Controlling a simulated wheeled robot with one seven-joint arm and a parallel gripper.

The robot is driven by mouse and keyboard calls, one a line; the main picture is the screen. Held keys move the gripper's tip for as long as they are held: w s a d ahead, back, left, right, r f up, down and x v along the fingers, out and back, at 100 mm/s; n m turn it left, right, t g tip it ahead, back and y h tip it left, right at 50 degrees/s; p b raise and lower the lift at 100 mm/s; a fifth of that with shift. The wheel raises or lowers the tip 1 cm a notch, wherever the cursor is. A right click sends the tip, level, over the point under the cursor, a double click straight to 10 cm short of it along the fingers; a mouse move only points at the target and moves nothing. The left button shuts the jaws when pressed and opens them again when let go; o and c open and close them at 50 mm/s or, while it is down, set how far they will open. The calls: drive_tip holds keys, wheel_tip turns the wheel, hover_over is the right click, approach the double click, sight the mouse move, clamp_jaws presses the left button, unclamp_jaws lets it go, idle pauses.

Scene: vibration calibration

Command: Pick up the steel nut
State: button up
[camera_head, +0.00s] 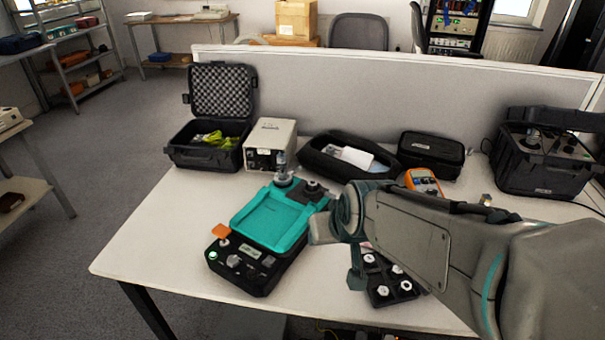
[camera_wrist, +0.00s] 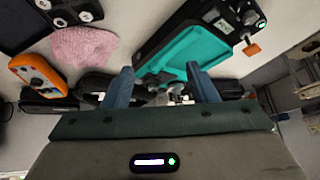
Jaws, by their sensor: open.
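Several small silvery pieces, one of which looks like a hex nut (camera_head: 382,290), sit in a black tray (camera_head: 374,302) at the front of the table; which one is the steel nut I cannot tell for sure. My arm covers part of the tray. In the wrist view the tray (camera_wrist: 20,35) shows at the upper left with pale round pieces (camera_wrist: 61,22) on it. My gripper (camera_wrist: 162,85) is open, with its two blue fingers apart and nothing between them. It points away from the tray, toward the table's far side.
A teal-topped calibration device (camera_head: 270,220) stands left of my arm. A pink cloth (camera_wrist: 83,47) lies beside the tray. An orange multimeter (camera_head: 422,182), a black pouch (camera_head: 430,155) and an open case (camera_head: 205,155) line the back. The table's left front is clear.

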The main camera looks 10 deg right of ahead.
drive_tip(key=w+a+f+t+b, duration=0.2)
drive_tip(key=w+f+t+b, duration=0.2)
drive_tip(key=w+f+b, duration=0.3)
drive_tip(key=m+t+h+b, duration=0.1)
drive_tip(key=t+h+b, duration=0.2)
drive_tip(key=t+b, duration=0.25)
approach(313, 186)
drive_tip(key=w, duration=0.1)
drive_tip(key=w+b, duration=0.1)
drive_tip(key=w+d, duration=0.1)
drive_tip(key=shift+w+f+m, duration=0.25)
drive_tip(key=shift+w+m, duration=0.05)
drive_tip(key=shift+w, duration=0.05)
drive_tip(key=shift+w+f+b, duration=0.25)
drive_tip(key=shift+w+b, duration=0.05)
drive_tip(key=shift+w, duration=1.05)
drive_tip(key=shift+w+f+b, duration=0.25)
drive_tip(key=shift+w, duration=1.05)
drive_tip(key=c, duration=1.1)
